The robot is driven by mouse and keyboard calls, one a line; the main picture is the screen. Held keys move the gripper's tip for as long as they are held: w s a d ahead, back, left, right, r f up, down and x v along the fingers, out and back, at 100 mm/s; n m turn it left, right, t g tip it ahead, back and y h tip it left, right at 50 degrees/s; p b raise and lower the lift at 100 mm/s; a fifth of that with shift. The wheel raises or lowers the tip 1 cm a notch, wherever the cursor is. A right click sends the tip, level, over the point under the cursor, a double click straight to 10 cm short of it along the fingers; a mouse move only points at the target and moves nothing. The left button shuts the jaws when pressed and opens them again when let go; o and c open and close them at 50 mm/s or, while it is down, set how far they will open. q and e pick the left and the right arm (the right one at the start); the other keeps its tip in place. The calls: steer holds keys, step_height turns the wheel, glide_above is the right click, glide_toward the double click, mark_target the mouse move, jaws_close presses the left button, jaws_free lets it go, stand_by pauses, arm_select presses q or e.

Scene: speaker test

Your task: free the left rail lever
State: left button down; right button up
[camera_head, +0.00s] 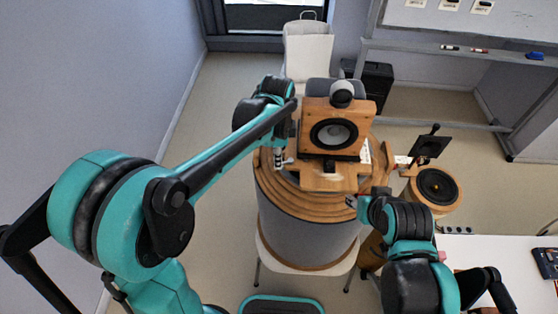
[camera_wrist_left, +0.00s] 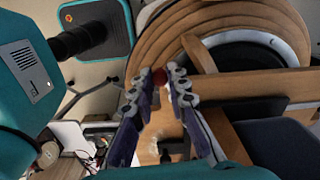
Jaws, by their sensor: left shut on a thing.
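A wooden speaker box (camera_head: 312,113) with a black cone and a round tweeter on top stands on a round, stepped wooden platform (camera_head: 272,187). My left gripper (camera_head: 282,158) is at the platform's left side, beside the speaker. The rest of the lever is hidden. My right gripper (camera_head: 354,202) is at the platform's front right edge. Its fingers are too small to read.
A wooden cylinder with a black cone (camera_head: 437,187) and a dark panel (camera_head: 431,146) stand right of the platform. A white table (camera_head: 485,255) is at the lower right. A white chair (camera_head: 307,50) and a whiteboard (camera_head: 480,25) are behind. The floor at left is clear.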

arm_select(q)
steer(key=shift+w+a+m, duration=0.1)
steer(key=shift+w+m, duration=0.1)
steer(key=shift+m, duration=0.3)
steer(key=c, duration=1.5)
jaws_free()
step_height(320, 180, up, 12)
steer(key=shift+r, duration=0.1)
steer(key=s+a+f+n+t+b, duration=0.2)
steer(key=s+a+f+n+b, duration=0.2)
steer(key=f, duration=0.5)
steer(key=s+a+f+n+t+b, duration=0.2)
steer(key=s+a+f+n+b, duration=0.3)
steer(key=f+b, duration=0.4)
steer(key=s+a+f+n+t+b, duration=0.3)
steer(key=s+f+n+b, duration=0.3)
steer(key=f+n, duration=0.2)
steer(key=shift+s+a+f+n+b, duration=0.1)
steer(key=shift+a+f+n+b, duration=0.2)
steer(key=shift+a+f, duration=0.4)
